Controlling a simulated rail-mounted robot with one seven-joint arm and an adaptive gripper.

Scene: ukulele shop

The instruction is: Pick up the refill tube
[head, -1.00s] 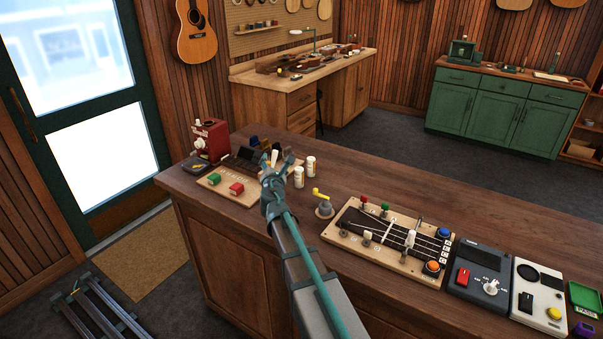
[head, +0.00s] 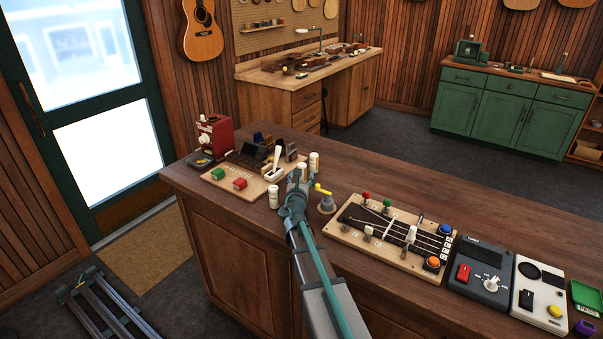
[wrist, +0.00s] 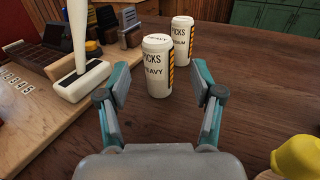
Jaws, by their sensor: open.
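Several white pick tubes stand upright on the wooden counter. In the wrist view the nearer one, a refill tube marked PICKS HEAVY (wrist: 158,70), shows between my open fingertips, with a gap on each side; no contact shows. A second tube (wrist: 183,38), its label partly hidden, stands behind it to the right. In the head view a tube (head: 314,161) stands just past my gripper (head: 298,182), and another tube (head: 273,197) stands to its left. My gripper is open and empty, low over the counter, and partly hides the tube in front of it.
A white lever on a white base (wrist: 82,82) stands close to the left finger, on a wooden board (head: 214,177). A grey knob with a yellow handle (head: 326,203) is close on the right. The fretboard panel (head: 395,238) lies further right.

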